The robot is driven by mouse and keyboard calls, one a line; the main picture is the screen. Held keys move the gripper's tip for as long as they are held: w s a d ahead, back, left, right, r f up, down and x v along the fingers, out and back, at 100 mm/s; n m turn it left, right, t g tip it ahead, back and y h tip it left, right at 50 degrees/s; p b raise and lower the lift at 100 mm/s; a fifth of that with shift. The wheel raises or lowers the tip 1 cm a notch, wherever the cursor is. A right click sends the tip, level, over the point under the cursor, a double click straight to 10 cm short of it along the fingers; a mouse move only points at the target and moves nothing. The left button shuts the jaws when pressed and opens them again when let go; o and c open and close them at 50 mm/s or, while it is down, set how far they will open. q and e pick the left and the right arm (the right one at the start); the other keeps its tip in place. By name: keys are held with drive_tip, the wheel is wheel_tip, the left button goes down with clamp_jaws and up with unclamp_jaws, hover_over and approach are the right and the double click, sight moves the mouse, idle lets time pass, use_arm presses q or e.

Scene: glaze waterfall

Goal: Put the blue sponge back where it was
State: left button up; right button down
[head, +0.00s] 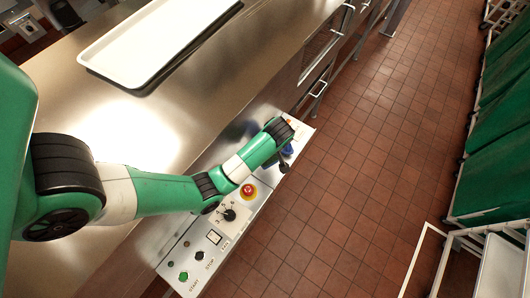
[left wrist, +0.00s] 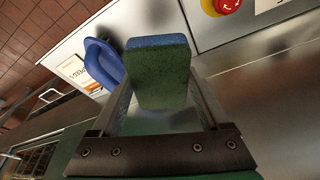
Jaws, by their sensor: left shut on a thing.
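In the left wrist view the blue sponge (left wrist: 160,72) stands between the fingers of my left gripper (left wrist: 162,95), which is shut on it. It has a blue edge on top and a dark green face towards the camera. A blue dish-like holder (left wrist: 102,64) is just left of the sponge in that view, beside a white label; its inside is partly turned away. In the head view my left gripper (head: 284,160) is over the far end of the control panel, mostly hidden by my wrist. A small blue patch shows there, too little to tell sponge from holder. My right gripper is not in view.
The control panel (head: 196,240) carries a red emergency button (head: 248,190), a black knob (head: 229,214) and start and stop buttons. A white tray (head: 160,40) lies on the steel counter (head: 110,125). Tiled floor is open to the right, with a green-covered rack (head: 495,150) beyond.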

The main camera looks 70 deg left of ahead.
sight(270, 160)
use_arm(q)
wheel_tip(270, 160, down, 7)
drive_tip(key=b, duration=0.2)
drive_tip(key=shift+r+b, duration=0.15)
drive_tip(key=shift+b, duration=0.25)
drive_tip(key=shift+f+b, duration=0.8)
drive_tip(key=shift+f, duration=1)
drive_tip(key=shift+f, duration=0.2)
drive_tip(key=o, duration=1.3)
drive_tip(key=p+v, duration=0.6)
drive_tip(key=v, duration=0.6)
drive_tip(key=shift+a+r, duration=0.1)
drive_tip(key=shift+r, duration=0.2)
